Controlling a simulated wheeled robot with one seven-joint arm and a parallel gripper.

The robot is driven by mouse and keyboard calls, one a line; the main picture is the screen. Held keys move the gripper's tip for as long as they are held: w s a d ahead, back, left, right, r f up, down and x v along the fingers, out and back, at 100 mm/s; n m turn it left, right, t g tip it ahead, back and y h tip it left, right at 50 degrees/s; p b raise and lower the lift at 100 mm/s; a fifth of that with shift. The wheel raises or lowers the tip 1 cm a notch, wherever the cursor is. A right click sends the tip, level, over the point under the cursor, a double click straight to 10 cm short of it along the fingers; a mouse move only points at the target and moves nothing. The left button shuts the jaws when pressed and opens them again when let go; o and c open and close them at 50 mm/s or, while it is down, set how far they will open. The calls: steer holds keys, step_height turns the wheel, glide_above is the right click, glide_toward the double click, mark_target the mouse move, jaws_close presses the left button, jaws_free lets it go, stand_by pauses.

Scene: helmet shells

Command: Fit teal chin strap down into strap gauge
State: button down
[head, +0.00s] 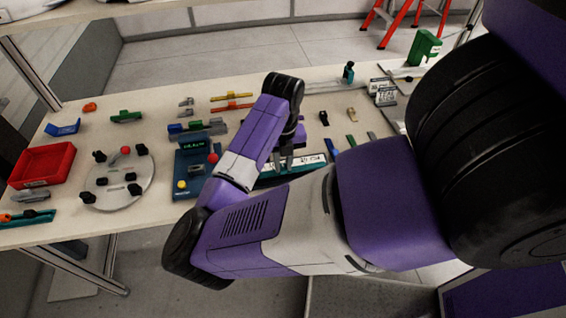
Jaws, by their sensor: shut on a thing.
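My gripper (286,160) points down over the front middle of the bench, its fingers partly hidden by my own arm. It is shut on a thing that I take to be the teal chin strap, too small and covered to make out. Right under and beside the fingertips lies a long teal-edged block with a white printed label (312,161), which seems to be the strap gauge. My forearm hides its near left part. I cannot tell whether the strap touches the gauge.
A blue device with a lit display (190,163) stands left of my gripper. Further left are a round grey plate with black knobs (122,193) and a red bin (42,168). Small straps and clips lie behind. Labelled plates (384,92) stand at the back right.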

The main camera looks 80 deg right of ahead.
mark_target(283, 167)
steer(key=shift+f+b, duration=0.85)
stand_by(0.6)
steer(key=c, duration=1.2)
jaws_free()
steer(key=shift+c, duration=0.2)
step_height(283, 167, up, 8)
steer(key=shift+f, duration=0.1)
